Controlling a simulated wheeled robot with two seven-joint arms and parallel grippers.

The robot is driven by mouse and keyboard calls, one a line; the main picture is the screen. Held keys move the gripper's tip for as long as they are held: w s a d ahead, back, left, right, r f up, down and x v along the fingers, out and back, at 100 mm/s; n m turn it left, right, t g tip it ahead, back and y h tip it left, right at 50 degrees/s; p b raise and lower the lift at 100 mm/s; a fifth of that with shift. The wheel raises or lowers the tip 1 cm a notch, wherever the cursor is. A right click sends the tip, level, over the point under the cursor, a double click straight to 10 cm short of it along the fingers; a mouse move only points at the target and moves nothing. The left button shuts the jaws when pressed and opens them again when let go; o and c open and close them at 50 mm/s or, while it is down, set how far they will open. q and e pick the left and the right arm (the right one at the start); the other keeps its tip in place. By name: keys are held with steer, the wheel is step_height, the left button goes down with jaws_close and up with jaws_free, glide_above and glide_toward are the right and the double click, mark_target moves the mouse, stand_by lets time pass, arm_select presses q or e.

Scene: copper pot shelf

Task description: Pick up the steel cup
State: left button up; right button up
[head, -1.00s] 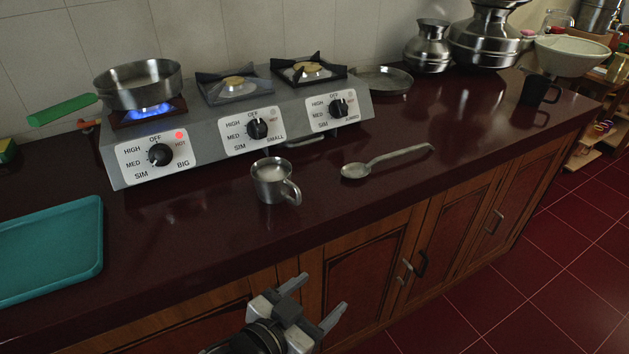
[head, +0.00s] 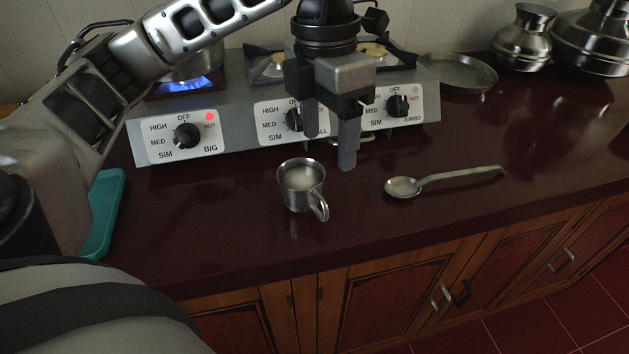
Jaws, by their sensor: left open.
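The steel cup (head: 294,195) stands upright on the dark red counter, in front of the stove. Its handle points to the lower right, and something pale shows inside it. My left gripper (head: 329,145) comes down from above, behind and slightly right of the cup in the picture. Its two fingers point down, open and empty, apart from the cup. They cover part of the stove's front panel. My right gripper is not in the picture.
The stove (head: 240,135) has a lit burner (head: 185,85) at its left. A steel ladle (head: 440,180) lies right of the cup. A teal tray (head: 104,215) is partly hidden by my left arm. Steel pots (head: 524,40) stand at the back right. The counter (head: 235,225) around the cup is bare.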

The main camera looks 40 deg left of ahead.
arm_select(q)
steer(key=a+y, duration=0.1)
steer(key=a, duration=0.1)
steer(key=b, duration=0.2)
glide_above(320, 196)
steer(key=shift+n, duration=0.3)
steer(key=f, duration=0.8)
steer(key=shift+s+a+f, duration=0.1)
steer(key=shift+s+f, duration=0.15)
steer(key=shift+s, duration=0.05)
steer(key=shift+w+f+p, duration=0.15)
steer(key=shift+f+p, duration=0.1)
steer(key=shift+f, duration=1.4)
steer(key=shift+w+f+p, duration=0.1)
steer(key=shift+f+p, duration=0.1)
steer(key=shift+f, duration=1.4)
steer(key=c, duration=1.3)
